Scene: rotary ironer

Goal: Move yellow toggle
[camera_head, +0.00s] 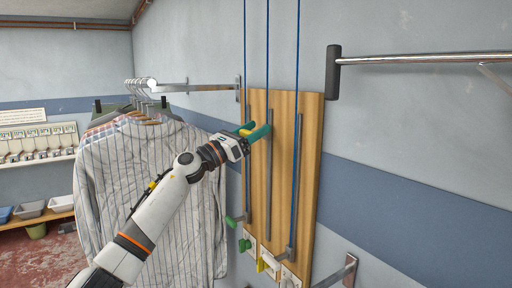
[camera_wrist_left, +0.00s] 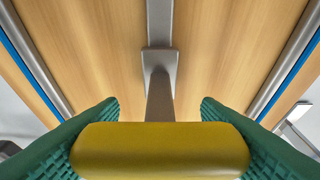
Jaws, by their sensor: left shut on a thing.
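The yellow toggle (camera_wrist_left: 160,150) is a thick rounded bar on a grey metal stem that comes out of a slotted rail. It fills the lower middle of the left wrist view, and a small part of it (camera_head: 245,132) shows in the head view. My left gripper (camera_head: 254,131) is shut on it, with green fingers on both sides. The toggle is at the middle rail, in the upper half of the wooden board (camera_head: 284,180). My right gripper is not in view.
Blue cords (camera_head: 297,60) run up from the board's rails. A green handle (camera_head: 231,222) sticks out low on the left rail, above small wall blocks with green and yellow parts. Striped shirts (camera_head: 150,190) hang on a rail at left. A metal bar (camera_head: 430,58) juts out at upper right.

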